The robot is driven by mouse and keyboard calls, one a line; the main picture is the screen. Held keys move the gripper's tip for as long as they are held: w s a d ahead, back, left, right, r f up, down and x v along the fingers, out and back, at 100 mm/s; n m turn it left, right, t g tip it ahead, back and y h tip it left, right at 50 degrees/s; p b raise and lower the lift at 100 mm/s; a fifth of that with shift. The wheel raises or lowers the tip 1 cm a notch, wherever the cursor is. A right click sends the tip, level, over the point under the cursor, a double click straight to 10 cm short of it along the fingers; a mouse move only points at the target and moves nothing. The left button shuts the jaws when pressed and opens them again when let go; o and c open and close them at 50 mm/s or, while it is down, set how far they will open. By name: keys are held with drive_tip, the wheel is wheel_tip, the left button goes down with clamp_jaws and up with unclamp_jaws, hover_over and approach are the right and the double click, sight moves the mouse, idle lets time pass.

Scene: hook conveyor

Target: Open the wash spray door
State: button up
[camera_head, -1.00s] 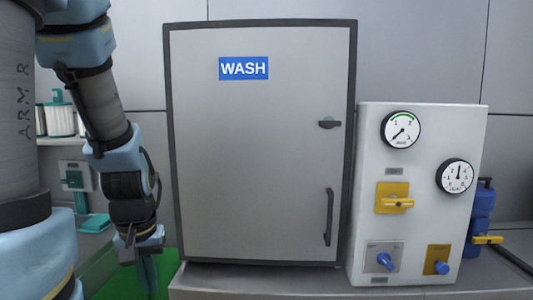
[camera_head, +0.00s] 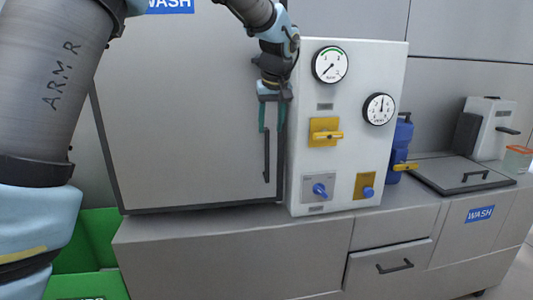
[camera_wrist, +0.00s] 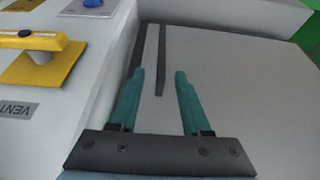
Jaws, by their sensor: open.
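The grey wash spray door (camera_head: 185,120) with a dark frame is shut, its blue WASH label (camera_head: 170,5) cut by the top edge. Its dark vertical handle (camera_head: 267,158) is at the lower right of the door. My gripper (camera_head: 271,130) is open and points down in front of the door's right edge, at the handle's upper part. In the wrist view, the teal fingers of my gripper (camera_wrist: 159,72) stand apart, with the handle (camera_wrist: 163,60) showing between and beyond their tips. I cannot tell the depth gap to it. The door's latch knob is hidden behind my arm.
Right of the door stands a white panel (camera_head: 350,190) with gauges, a yellow valve lever (camera_head: 326,134) and blue knobs, close to my gripper. Green bins (camera_head: 98,235) stand lower left.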

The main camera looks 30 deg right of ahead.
sight(267, 148)
drive_tip(key=shift+w+f, duration=0.2)
drive_tip(key=shift+w, duration=0.3)
drive_tip(key=p+x, duration=0.3)
drive_tip(key=x, duration=0.7)
drive_tip(key=shift+f, duration=0.2)
clamp_jaws()
idle(0.7)
